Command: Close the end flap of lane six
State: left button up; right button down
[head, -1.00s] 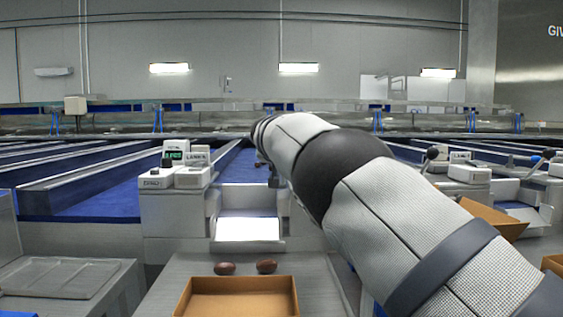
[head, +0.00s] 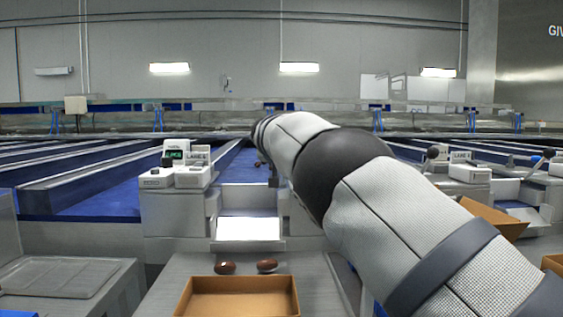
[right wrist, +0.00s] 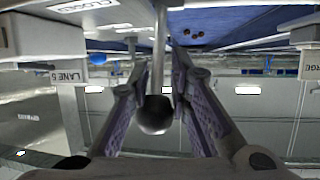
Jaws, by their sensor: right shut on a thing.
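My right arm crosses the head view, and its gripper there is mostly hidden behind the arm. In the right wrist view my right gripper (right wrist: 158,80) is shut around a dark round knob (right wrist: 155,115) on a metal rod (right wrist: 160,45). A pale, bright flap or chute plate (head: 248,229) lies at the near end of the lane in front of me, below the arm's far end. A lane sign (head: 197,153) stands left of it, its number hard to read. Another lane sign (head: 461,156) stands at the right. My left gripper is not in view.
A cardboard box (head: 238,299) stands on the near shelf with two brown dates (head: 225,268) behind it. Another box (head: 494,219) is at the right. A grey tray (head: 62,277) lies at the left. In the wrist view a blue knob (right wrist: 97,58) is near a lane sign (right wrist: 66,77).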

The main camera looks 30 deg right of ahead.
jog(key=shift+s+d+r, duration=0.2)
jog(key=shift+d+r, duration=0.05)
jog(key=shift+d, duration=0.15)
jog(key=c, duration=1.8)
grip_release()
jog(key=o, duration=0.5)
jog(key=shift+s+d, duration=0.2)
jog(key=shift+s, duration=0.05)
jog(key=shift+w+a+f, duration=0.1)
jog(key=shift+w+a, duration=0.1)
jog(key=shift+s+a+r, duration=0.2)
jog(key=shift+s+a, duration=0.05)
jog(key=shift+a, duration=0.15)
jog(key=v, duration=1.1)
jog(key=shift+s, duration=0.15)
